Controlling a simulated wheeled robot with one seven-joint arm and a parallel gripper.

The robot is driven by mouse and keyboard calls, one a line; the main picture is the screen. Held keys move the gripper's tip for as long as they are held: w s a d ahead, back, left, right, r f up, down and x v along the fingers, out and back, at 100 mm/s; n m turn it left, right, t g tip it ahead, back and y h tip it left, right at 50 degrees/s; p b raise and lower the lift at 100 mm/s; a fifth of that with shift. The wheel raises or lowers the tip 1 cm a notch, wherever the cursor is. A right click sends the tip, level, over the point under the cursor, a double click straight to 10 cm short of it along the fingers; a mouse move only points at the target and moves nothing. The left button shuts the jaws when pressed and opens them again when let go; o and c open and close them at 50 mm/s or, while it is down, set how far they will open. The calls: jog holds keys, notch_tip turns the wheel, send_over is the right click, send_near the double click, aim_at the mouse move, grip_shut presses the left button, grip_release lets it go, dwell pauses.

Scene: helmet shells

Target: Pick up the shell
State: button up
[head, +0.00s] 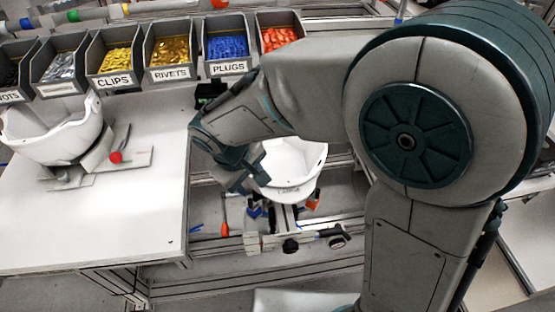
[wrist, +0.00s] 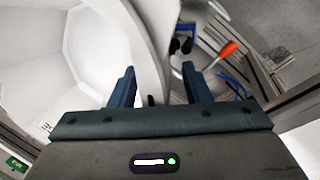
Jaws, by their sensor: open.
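A white helmet shell (head: 296,168) sits to the right of the white table, partly hidden behind my forearm and gripper. My gripper (head: 246,182) is at the shell's left side in the head view. In the wrist view, my gripper (wrist: 160,86) is open, one dark finger on each side. The shell's white wall (wrist: 148,52) runs down between the fingers, with its hollow inside to the left. Whether a finger touches the wall cannot be told. A second white shell (head: 58,132) rests on a stand on the table at the left.
Labelled bins of parts, such as the plugs bin (head: 226,68), stand in a row at the back. The white table (head: 110,215) has clear room in front. A red-knobbed lever (head: 116,157) stands by the second shell. An orange-handled tool (wrist: 228,49) lies near the fingers.

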grip_shut()
jog(key=shift+r, duration=0.2)
